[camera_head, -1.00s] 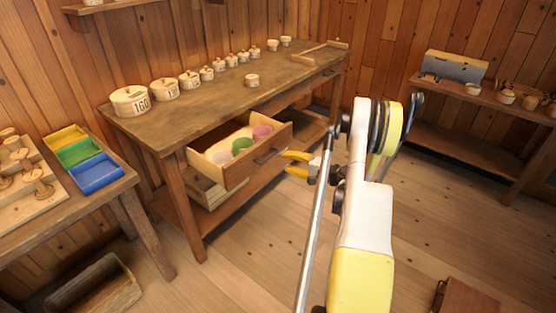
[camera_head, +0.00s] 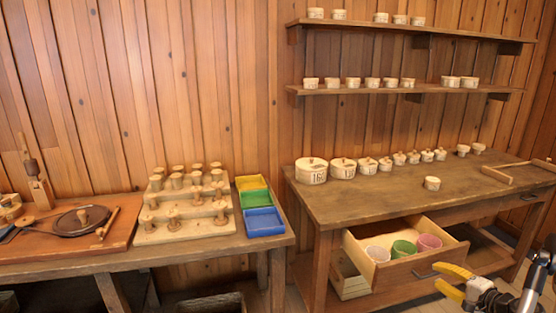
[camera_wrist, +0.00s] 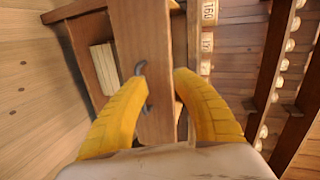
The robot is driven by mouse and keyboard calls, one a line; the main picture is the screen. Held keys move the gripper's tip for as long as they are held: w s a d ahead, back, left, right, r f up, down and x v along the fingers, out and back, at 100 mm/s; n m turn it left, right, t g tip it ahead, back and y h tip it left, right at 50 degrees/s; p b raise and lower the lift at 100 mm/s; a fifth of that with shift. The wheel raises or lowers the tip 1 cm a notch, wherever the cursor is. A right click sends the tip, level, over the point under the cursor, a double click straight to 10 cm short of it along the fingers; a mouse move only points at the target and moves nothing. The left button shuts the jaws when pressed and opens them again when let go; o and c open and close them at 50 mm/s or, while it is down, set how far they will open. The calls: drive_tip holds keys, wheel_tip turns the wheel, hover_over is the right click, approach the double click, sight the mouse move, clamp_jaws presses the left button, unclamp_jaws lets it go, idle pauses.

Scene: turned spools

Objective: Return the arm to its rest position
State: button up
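My gripper (camera_head: 455,281) is at the lower right of the head view, in front of the open drawer of the right workbench. Its two yellow fingers are apart with nothing between them. In the wrist view the open fingers (camera_wrist: 160,75) point at the drawer front (camera_wrist: 157,120), with the dark drawer handle (camera_wrist: 143,72) beside the left fingertip; I cannot tell whether they touch. Most of my arm is outside the head view.
The right workbench (camera_head: 450,195) carries a row of numbered lidded pots. The left bench (camera_head: 185,252) holds a stepped rack of wooden spools (camera_head: 188,210) and yellow, green and blue trays (camera_head: 262,222). Wall shelves (camera_head: 400,90) hold small pots. A wooden box (camera_head: 212,303) is on the floor.

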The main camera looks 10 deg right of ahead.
drive_tip(key=a+r+n+g, duration=0.35)
drive_tip(key=a+r, duration=0.35)
drive_tip(key=a, duration=0.7)
drive_tip(key=a+r+n+g, duration=0.2)
drive_tip(key=a+r+n, duration=0.35)
drive_tip(key=a, duration=0.75)
drive_tip(key=s+a+r+n+h, duration=0.1)
drive_tip(key=s+a+r+n, duration=0.1)
drive_tip(key=s+a, duration=0.5)
drive_tip(key=s+a+r+n+g+h, duration=0.1)
drive_tip(key=s+a+n, duration=0.3)
drive_tip(key=s+a, duration=0.4)
drive_tip(key=s+r, duration=0.1)
drive_tip(key=s, duration=0.4)
drive_tip(key=shift+s+n, duration=0.2)
drive_tip(key=shift+n, duration=0.1)
